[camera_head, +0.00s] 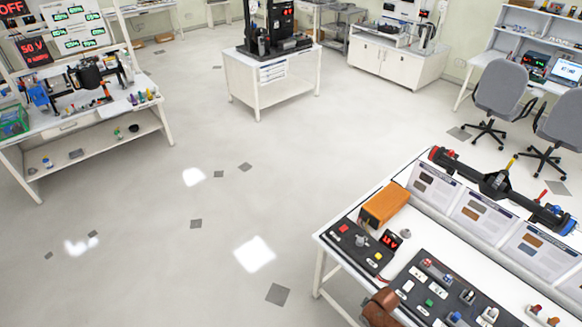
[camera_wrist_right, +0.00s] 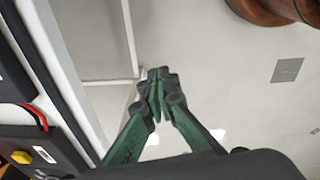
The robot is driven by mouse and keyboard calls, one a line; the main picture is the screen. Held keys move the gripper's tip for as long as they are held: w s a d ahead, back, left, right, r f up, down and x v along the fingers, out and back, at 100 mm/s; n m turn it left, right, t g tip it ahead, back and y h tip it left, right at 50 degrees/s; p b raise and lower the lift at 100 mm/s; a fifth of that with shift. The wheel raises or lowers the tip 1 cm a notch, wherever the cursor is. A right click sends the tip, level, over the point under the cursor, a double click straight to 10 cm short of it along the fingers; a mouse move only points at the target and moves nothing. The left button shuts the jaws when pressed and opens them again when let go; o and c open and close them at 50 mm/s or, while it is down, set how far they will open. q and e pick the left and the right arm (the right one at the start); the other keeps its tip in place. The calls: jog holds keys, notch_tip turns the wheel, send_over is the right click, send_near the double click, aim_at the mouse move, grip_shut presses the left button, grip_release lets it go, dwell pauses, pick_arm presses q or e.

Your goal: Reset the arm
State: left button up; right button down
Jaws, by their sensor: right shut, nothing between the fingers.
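My right gripper (camera_wrist_right: 158,88) shows in the right wrist view with its green fingers brought together at the tips and nothing between them. It is beside the edge of the white workbench (camera_wrist_right: 62,55), over the pale floor, and touches nothing that I can see. In the head view only a brown part of my right arm shows at the bottom, by the near left edge of the same workbench (camera_head: 330,246); the gripper itself is hidden there. My left arm and gripper are in neither view.
On the workbench are an orange box (camera_head: 384,204), a black control panel (camera_head: 362,246), a larger switch panel (camera_head: 450,290) and a long black-and-red axle assembly (camera_head: 495,184). A tool bench (camera_head: 85,125) stands far left, two grey chairs at right. The middle floor is clear.

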jog(key=s+d+f+m+b, duration=0.35)
jog(key=s+f, duration=0.45)
jog(key=f, duration=0.6)
jog(key=s+d+f+m+b, duration=0.3)
jog(key=s+f+b, duration=0.2)
jog(key=s+f, duration=0.6)
pick_arm(q)
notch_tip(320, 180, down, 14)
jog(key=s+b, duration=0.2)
jog(key=b, duration=0.2)
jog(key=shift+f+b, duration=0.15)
jog(key=shift+b, duration=0.2)
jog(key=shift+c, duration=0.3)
pick_arm(e)
jog(key=s+a+f+m, duration=0.1)
jog(key=s+f, duration=0.6)
jog(key=s, duration=0.4)
jog(key=s+a+f+m+h, duration=0.1)
jog(key=s+f, duration=0.7)
jog(key=s, duration=0.4)
jog(key=shift+s+a+g, duration=0.15)
jog(key=shift+s+g, duration=0.05)
jog(key=shift+g, duration=0.1)
